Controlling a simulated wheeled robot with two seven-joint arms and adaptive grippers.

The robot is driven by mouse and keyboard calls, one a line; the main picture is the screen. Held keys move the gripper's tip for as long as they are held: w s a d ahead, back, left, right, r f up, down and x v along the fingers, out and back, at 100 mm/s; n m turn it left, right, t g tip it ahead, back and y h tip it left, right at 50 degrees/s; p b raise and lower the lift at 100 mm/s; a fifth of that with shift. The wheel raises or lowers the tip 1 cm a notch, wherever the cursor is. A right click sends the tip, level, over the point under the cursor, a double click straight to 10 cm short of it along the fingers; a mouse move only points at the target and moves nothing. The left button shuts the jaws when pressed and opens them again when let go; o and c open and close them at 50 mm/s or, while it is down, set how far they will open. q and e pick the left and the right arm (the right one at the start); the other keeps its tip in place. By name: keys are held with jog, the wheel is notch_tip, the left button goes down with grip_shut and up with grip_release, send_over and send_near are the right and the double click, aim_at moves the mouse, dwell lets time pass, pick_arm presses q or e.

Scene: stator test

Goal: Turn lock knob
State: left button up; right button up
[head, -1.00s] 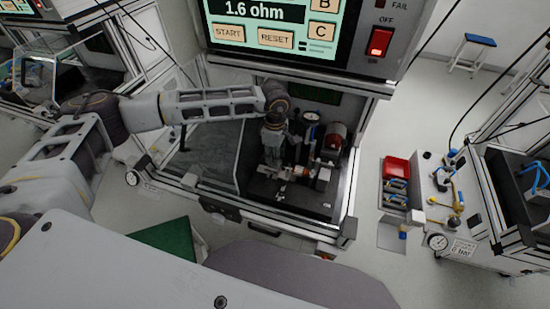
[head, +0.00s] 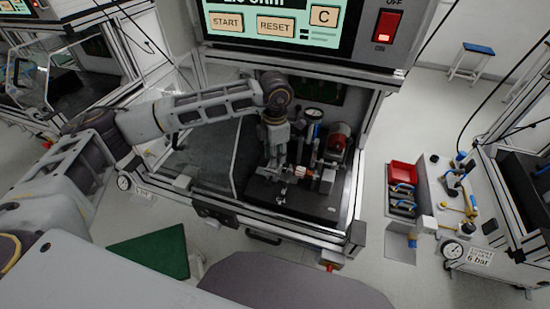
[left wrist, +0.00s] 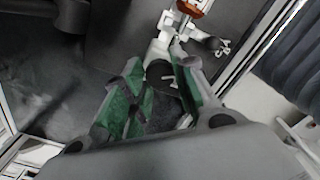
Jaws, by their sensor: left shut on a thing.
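My left gripper (head: 279,166) reaches down into the test bay, over the left part of the fixture. In the left wrist view its green-padded fingers (left wrist: 158,76) are shut on a small dark knob (left wrist: 158,69), which I take for the lock knob. The fingers and wrist hide most of it. The white fixture (left wrist: 162,40) lies just beyond the fingertips, with an orange-brown part (left wrist: 194,7) at its far end. My right gripper is out of view.
The screen panel with a red switch (head: 387,26) overhangs the bay. The dark base plate (head: 300,203) has free room in front. A red tray (head: 403,173) lies outside, to the right.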

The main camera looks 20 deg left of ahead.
pick_arm(q)
jog(key=shift+n+b, duration=0.35)
jog(key=shift+n, duration=0.75)
jog(key=shift+n+b, duration=0.3)
jog(key=shift+b, duration=0.1)
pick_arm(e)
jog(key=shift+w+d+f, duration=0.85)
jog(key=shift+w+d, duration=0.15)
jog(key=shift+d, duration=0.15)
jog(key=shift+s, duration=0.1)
pick_arm(q)
jog(key=shift+r, duration=0.1)
jog(key=o, duration=1)
jog(key=shift+o, duration=0.3)
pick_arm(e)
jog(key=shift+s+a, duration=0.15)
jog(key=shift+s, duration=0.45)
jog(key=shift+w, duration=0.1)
